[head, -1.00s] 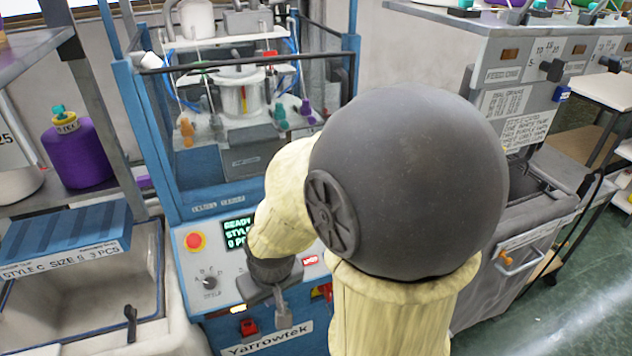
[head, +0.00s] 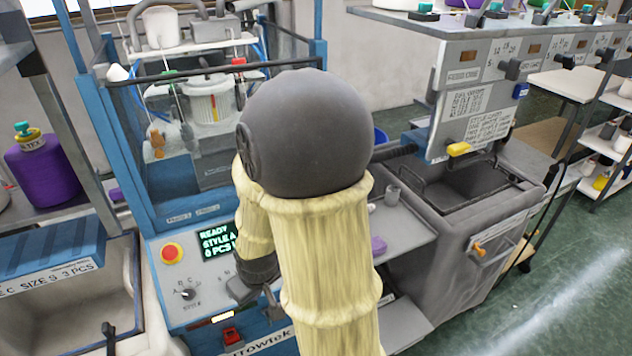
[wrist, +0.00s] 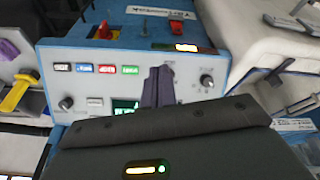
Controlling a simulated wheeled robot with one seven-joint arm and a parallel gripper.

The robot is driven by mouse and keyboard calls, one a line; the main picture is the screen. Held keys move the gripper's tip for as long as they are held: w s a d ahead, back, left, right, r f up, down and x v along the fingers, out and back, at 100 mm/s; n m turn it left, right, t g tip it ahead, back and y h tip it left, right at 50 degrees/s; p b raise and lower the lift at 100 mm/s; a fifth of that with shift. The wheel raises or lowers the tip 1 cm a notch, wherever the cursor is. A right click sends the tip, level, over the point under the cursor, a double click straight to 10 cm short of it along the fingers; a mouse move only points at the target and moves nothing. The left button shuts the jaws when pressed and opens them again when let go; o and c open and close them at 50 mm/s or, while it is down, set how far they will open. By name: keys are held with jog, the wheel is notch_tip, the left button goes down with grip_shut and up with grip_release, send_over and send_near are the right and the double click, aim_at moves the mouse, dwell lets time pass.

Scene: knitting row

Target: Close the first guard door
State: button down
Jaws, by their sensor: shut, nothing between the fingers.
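The first machine has a blue-framed guard enclosure (head: 165,185) in the head view, with see-through panels and a dark rail (head: 205,72) across its front. White cylinders and small coloured parts show inside. I cannot tell how far the guard door is closed. Below it is the control panel (head: 185,262) with a red stop button, a knob and a lit screen. My gripper (head: 256,296) is low in front of this panel, partly hidden by my arm. In the wrist view my gripper (wrist: 158,86) is shut and empty, over the panel, with coloured buttons beside it. I cannot tell whether it touches the panel.
A cream bin (head: 65,300) and a purple yarn cone (head: 45,165) are at the left. Green floor (head: 540,305) is clear at the lower right.

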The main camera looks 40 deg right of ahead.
jog(key=w+d+f+t+y+p, duration=0.1)
jog(key=w+d+f+t, duration=0.15)
jog(key=d, duration=0.25)
jog(key=w+d+f+t+y+p, duration=0.1)
jog(key=w+d+f+t+p, duration=0.1)
jog(key=w+d+t, duration=0.3)
jog(key=s+d+r+m+t+h, duration=0.2)
jog(key=d+r+t+h, duration=0.1)
jog(key=d, duration=0.4)
jog(key=s+d+r+m+t+h+p, duration=0.1)
jog(key=s+d+r+m+t+h, duration=0.2)
jog(key=d+r, duration=0.4)
jog(key=shift+d+h, duration=0.55)
jog(key=shift+h, duration=0.35)
jog(key=p+x, duration=0.7)
jog(key=x, duration=0.7)
jog(key=shift+f, duration=0.2)
